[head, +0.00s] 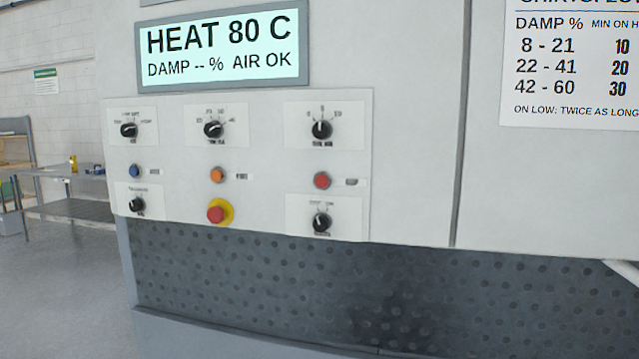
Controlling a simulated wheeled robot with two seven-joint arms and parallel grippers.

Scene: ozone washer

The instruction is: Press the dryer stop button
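The dryer's control panel (270,165) faces me in the head view. A small red button (321,180) is at its right, with a small label beside it too blurred to read. A larger red mushroom button (216,212) on a yellow ring is low in the middle. An orange button (217,175) is above it and a blue button (136,171) is at the left. I cannot read which label says stop. Neither of my grippers is in view.
Several black knobs, such as one (322,129) above the red button and one (320,221) below it, surround the buttons. A display (222,50) reads HEAT 80 C, DAMP -- %, AIR OK. A dark dimpled panel (300,285) lies below. A metal table (70,208) stands far left beyond open floor.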

